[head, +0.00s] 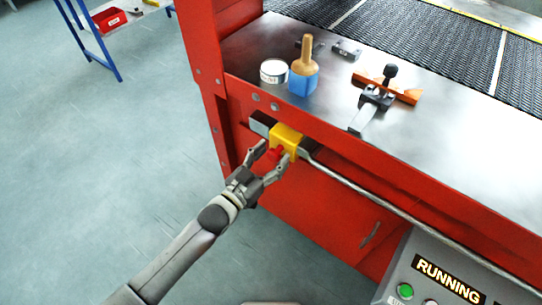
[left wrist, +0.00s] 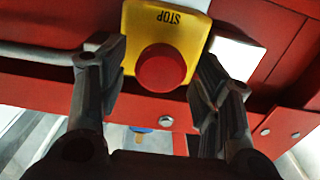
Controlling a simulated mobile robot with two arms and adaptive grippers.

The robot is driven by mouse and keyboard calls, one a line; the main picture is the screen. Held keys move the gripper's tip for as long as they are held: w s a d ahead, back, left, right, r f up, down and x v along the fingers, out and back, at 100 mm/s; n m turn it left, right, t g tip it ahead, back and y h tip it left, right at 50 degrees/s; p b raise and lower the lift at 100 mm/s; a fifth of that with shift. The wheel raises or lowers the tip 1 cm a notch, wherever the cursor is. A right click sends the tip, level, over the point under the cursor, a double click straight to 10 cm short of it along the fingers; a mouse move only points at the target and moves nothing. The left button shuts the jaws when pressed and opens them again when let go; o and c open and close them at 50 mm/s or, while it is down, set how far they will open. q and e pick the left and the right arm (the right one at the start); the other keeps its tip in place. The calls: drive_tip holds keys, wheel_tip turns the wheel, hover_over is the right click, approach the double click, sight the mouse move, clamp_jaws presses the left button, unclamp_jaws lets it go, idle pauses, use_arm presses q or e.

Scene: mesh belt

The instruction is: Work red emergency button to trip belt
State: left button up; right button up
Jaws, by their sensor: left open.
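The red emergency button (head: 275,153) sits on a yellow box (head: 286,139) mounted under the front edge of the red machine. In the left wrist view the round red button (left wrist: 161,68) faces me, on the yellow box (left wrist: 190,22) marked STOP. My left gripper (head: 269,164) is open, with one finger on each side of the button. In the left wrist view the left gripper's fingers (left wrist: 155,85) show apart, with nothing held between them. I cannot tell whether they touch the box. The mesh belt (head: 440,50) lies at the top right. My right gripper is not in view.
A panel (head: 450,272) reads RUNNING and has a green button (head: 405,291). A brush (head: 304,72), a tin (head: 273,72) and a clamp (head: 376,98) stand on the metal top. A rail (head: 370,196) runs along the machine's front. Open floor lies left.

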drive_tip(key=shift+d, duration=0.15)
use_arm(q)
drive_tip(key=shift+c, duration=1)
clamp_jaws()
drive_tip(key=shift+w+d, duration=0.45)
drive_tip(key=shift+w, duration=0.15)
drive_tip(key=shift+c, duration=1.1)
unclamp_jaws()
drive_tip(key=o, duration=0.4)
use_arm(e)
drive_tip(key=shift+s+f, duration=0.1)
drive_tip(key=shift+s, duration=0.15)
